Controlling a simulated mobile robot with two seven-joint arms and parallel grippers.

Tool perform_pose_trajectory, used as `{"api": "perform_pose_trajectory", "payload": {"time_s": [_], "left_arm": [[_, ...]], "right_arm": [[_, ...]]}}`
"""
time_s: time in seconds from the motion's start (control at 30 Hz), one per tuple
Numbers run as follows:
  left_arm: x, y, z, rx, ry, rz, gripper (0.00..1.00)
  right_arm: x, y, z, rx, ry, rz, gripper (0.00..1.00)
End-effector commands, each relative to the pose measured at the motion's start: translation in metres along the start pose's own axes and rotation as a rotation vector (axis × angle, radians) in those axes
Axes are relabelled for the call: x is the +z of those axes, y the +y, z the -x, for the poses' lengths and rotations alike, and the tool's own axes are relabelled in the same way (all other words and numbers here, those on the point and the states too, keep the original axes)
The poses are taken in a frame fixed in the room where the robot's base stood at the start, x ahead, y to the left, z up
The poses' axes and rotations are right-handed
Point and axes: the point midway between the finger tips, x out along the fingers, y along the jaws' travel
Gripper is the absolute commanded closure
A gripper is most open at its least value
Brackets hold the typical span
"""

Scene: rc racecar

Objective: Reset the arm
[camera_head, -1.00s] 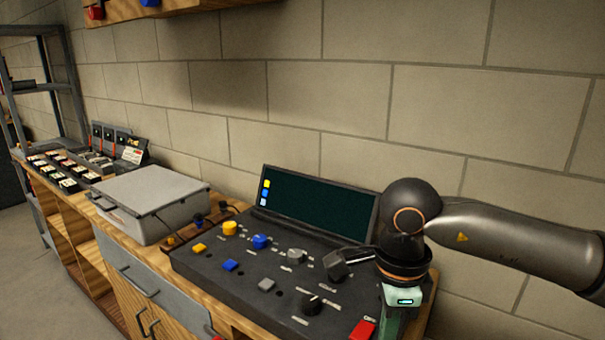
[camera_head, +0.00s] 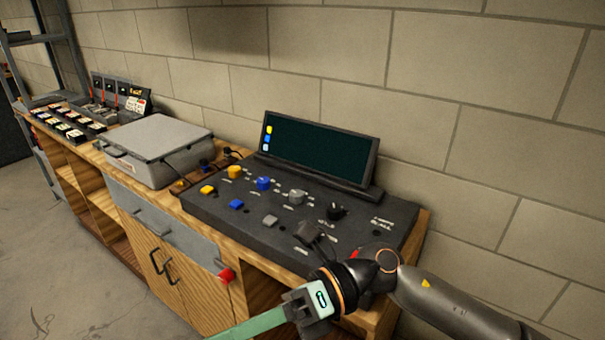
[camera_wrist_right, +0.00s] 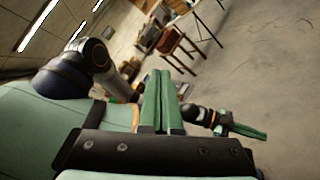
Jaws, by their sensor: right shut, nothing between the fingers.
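My right arm comes in from the right in the head view and bends over the front right corner of the dark control console (camera_head: 385,235). My right gripper's pale green end runs toward the lower left, in front of the bench; its tips are cut off by the frame. In the right wrist view the right gripper's two green fingers (camera_wrist_right: 161,100) are shut together with nothing between them. Another green-fingered gripper, apparently my left one (camera_wrist_right: 240,128), shows small beyond it; its opening is unclear. It is not in the head view.
The console carries yellow, blue, grey and black knobs and buttons, with a dark screen (camera_head: 318,147) behind. A grey case (camera_head: 158,150) stands left of it on the wooden bench. A red button (camera_head: 226,275) sticks out at the bench front. The floor (camera_head: 60,260) at left is clear.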

Motion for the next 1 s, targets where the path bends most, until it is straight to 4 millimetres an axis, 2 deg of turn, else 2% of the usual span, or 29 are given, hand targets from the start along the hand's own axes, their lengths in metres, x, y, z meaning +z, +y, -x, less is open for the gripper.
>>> {"api": "perform_pose_trajectory", "payload": {"time_s": [0.1, 0.23, 0.37, 0.47, 0.57, 0.67, 0.77, 0.8, 0.9, 1.0], "left_arm": [[-0.003, -0.001, 0.003, -0.002, 0.001, 0.000, 1.00], [-0.005, -0.001, 0.005, -0.003, 0.002, 0.000, 1.00], [-0.008, -0.001, 0.008, -0.004, 0.004, 0.000, 1.00], [-0.010, -0.001, 0.009, -0.004, 0.004, 0.000, 1.00], [-0.011, -0.001, 0.011, -0.005, 0.004, 0.001, 1.00], [-0.013, -0.001, 0.013, -0.006, 0.004, 0.001, 1.00], [-0.014, -0.002, 0.015, -0.006, 0.004, 0.001, 1.00], [-0.015, -0.002, 0.016, -0.006, 0.004, 0.001, 1.00], [-0.016, -0.002, 0.017, -0.007, 0.003, 0.001, 1.00], [-0.016, -0.002, 0.018, -0.007, 0.003, 0.001, 1.00]], "right_arm": [[0.028, 0.009, 0.004, 0.158, -0.273, -0.185, 1.00], [0.054, -0.001, 0.031, 0.294, -0.568, -0.406, 1.00], [0.063, -0.033, 0.072, 0.402, -0.863, -0.653, 1.00], [0.052, -0.069, 0.107, 0.468, -1.088, -0.857, 1.00], [0.023, -0.110, 0.140, 0.517, -1.310, -1.070, 1.00], [-0.025, -0.152, 0.169, 0.549, -1.531, -1.292, 1.00], [-0.091, -0.188, 0.189, 0.563, -1.744, -1.517, 1.00], [-0.119, -0.199, 0.194, 0.567, -1.822, -1.602, 1.00], [-0.189, -0.218, 0.199, 0.561, -1.999, -1.799, 1.00], [-0.250, -0.225, 0.198, 0.548, -2.139, -1.958, 1.00]]}}
